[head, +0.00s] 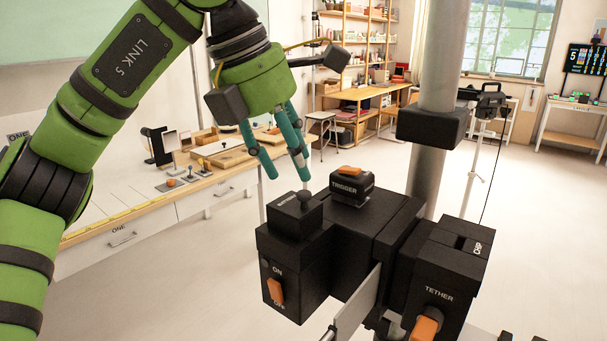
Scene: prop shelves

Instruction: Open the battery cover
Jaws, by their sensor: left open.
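The black device (385,235) stands in front of me. On its left part sits a small black box (292,218) with lettering on top that looks like BATTERY and a dark round knob (305,197). It sits flat on the body, and I cannot make out a gap under it. My right gripper is not in view.
The device also bears a TRIGGER block with an orange top (349,170), an orange ON/OFF switch (275,291) and an orange TETHER part (425,327). A grey pole (440,60) rises behind it. A workbench (130,215) stands at the left.

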